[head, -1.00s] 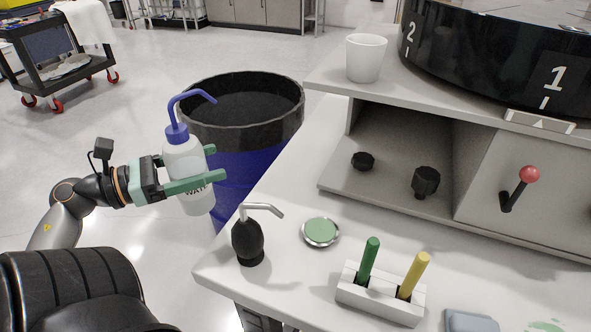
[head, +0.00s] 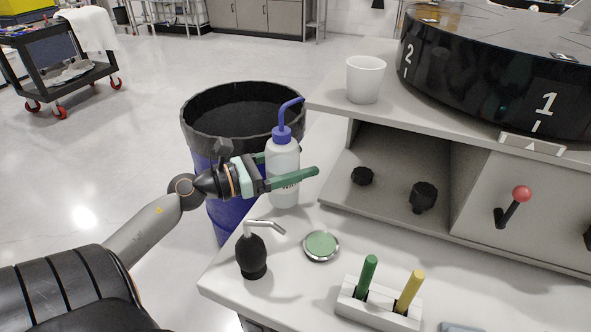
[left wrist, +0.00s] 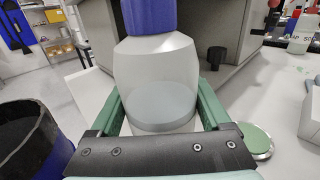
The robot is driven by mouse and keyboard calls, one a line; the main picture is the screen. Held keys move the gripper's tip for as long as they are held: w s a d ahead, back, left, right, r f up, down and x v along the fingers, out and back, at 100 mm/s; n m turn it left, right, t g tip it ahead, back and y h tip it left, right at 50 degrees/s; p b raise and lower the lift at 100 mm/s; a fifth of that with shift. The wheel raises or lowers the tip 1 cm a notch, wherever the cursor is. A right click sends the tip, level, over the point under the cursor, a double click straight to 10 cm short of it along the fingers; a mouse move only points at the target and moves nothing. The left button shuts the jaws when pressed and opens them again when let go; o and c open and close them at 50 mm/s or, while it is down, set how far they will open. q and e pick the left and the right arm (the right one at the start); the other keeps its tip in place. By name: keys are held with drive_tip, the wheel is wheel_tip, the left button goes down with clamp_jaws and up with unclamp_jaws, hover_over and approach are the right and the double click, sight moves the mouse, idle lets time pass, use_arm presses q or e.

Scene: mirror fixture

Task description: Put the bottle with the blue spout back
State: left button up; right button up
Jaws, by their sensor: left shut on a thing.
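The white squeeze bottle (head: 284,160) with the blue spout stands upright in my left gripper (head: 290,180), near the back left edge of the white worktop. The gripper's green fingers are shut around the bottle's body. In the left wrist view the bottle (left wrist: 155,80) fills the middle between the green fingers, with clear liquid low inside it and its blue cap cut off at the top. Whether its base touches the worktop I cannot tell. My right gripper is not in view.
A holder (head: 378,304) carries green and yellow handles. A white cup (head: 365,79) stands on the raised shelf. A blue bin (head: 228,215) stands beside the worktop.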

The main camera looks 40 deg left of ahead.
use_arm(q)
drive_tip(key=shift+f, duration=1.2)
drive_tip(key=o, duration=0.9)
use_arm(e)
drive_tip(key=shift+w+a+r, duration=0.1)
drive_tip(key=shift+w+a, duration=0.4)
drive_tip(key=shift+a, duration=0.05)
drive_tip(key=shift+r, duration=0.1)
